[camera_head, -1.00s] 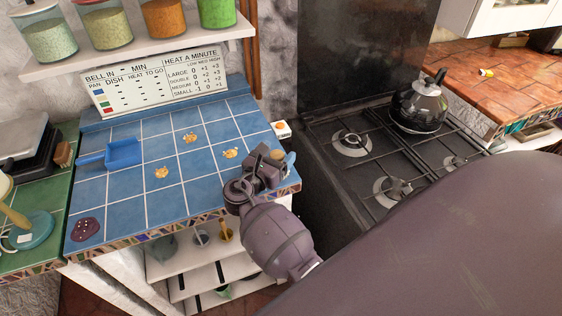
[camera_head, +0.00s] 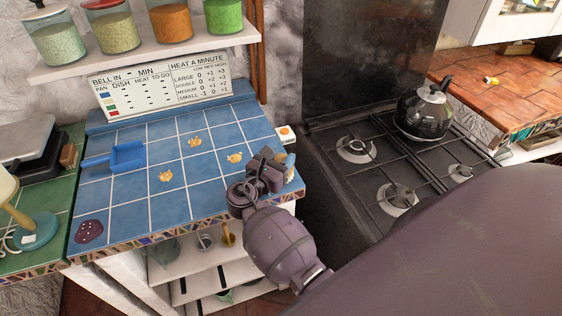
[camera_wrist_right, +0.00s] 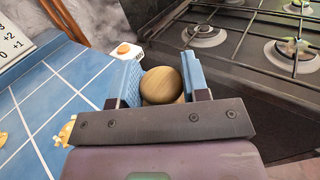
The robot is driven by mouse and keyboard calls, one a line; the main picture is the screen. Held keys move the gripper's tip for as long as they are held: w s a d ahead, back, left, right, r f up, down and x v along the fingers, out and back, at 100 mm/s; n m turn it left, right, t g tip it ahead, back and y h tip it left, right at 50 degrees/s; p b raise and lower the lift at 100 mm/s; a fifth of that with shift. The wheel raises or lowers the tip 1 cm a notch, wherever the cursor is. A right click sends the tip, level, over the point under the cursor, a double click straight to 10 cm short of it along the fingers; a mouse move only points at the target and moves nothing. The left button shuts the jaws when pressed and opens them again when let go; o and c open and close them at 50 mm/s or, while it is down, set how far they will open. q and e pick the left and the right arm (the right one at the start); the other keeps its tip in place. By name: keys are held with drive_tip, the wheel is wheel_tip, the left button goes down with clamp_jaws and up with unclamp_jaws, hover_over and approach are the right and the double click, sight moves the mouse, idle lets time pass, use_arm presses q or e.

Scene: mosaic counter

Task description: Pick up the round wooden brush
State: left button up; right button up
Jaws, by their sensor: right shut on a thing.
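The round wooden brush (camera_wrist_right: 162,86) shows in the right wrist view as a rounded, light-brown wooden top between the two blue finger pads. My right gripper (camera_wrist_right: 160,78) is shut on it, with a pad on either side. In the head view my right gripper (camera_head: 274,172) is at the front right corner of the blue tiled counter (camera_head: 186,205) and mostly hides the brush. The brush's underside is hidden, so I cannot tell whether it touches the counter. My left gripper is not in view.
A blue dustpan (camera_head: 127,157) and several crumb piles (camera_head: 235,157) lie on the counter. A purple, spotted flat thing (camera_head: 89,232) is at its front left. The stove (camera_head: 375,165) with a kettle (camera_head: 424,112) stands close on the right. A small white box (camera_head: 286,134) is behind the gripper.

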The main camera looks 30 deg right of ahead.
wheel_tip(320, 180, up, 19)
drive_tip(key=p, duration=0.1)
drive_tip(key=shift+r, duration=0.2)
drive_tip(key=shift+o, duration=1.4)
drive_tip(key=shift+c, duration=0.7)
wheel_tip(320, 180, up, 7)
drive_tip(key=p, duration=0.3)
hover_over(281, 157)
